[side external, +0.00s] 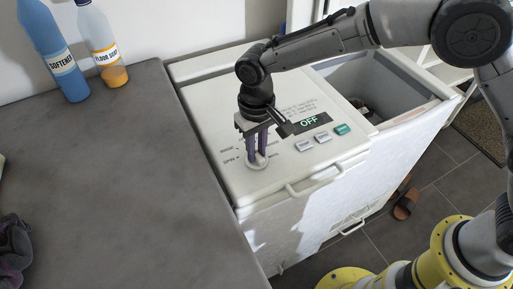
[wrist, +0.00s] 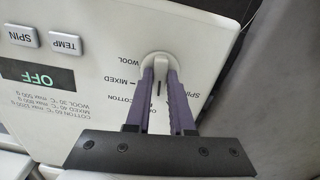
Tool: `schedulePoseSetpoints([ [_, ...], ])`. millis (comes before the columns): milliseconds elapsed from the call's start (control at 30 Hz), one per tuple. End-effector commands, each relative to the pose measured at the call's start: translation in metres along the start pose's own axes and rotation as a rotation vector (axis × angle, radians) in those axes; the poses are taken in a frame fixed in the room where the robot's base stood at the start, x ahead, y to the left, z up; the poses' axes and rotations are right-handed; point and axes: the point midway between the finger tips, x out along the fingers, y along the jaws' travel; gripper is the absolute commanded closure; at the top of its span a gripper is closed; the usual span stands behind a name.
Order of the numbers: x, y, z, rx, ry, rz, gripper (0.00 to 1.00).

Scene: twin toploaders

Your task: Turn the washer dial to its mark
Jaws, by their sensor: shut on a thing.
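The washer dial (side external: 258,163) is a round white knob near the left front of the white washer lid panel (side external: 205,98). In the wrist view the dial (wrist: 158,62) has a raised grip bar with a dark line on it. Printed labels around it include WOOL, MIXED, COTTON and SPIN. My gripper (side external: 257,155) points down at the dial, its two purple fingers shut on the dial's bar. In the wrist view my gripper (wrist: 159,72) covers part of the dial's lower side. I cannot tell which label the line points to exactly.
A display (side external: 309,122) reads OFF, with buttons (side external: 324,136) beside it. An open top-loader tub (side external: 375,85) stands to the right. A grey counter (side external: 100,165) runs along the left, with a blue softener bottle (side external: 55,50) and a floor soap bottle (side external: 101,45) at the back.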

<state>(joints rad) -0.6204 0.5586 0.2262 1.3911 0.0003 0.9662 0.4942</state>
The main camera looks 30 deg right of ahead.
Motion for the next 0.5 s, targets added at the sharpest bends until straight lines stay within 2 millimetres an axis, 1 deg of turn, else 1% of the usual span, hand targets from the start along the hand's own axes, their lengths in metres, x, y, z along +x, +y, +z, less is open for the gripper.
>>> schedulePoseSetpoints([
  [200,-0.001,-0.0001,-0.0007,0.088,0.003,-0.001,1.0],
  [500,-0.001,0.0,-0.0007,0.127,0.003,-0.001,1.0],
])
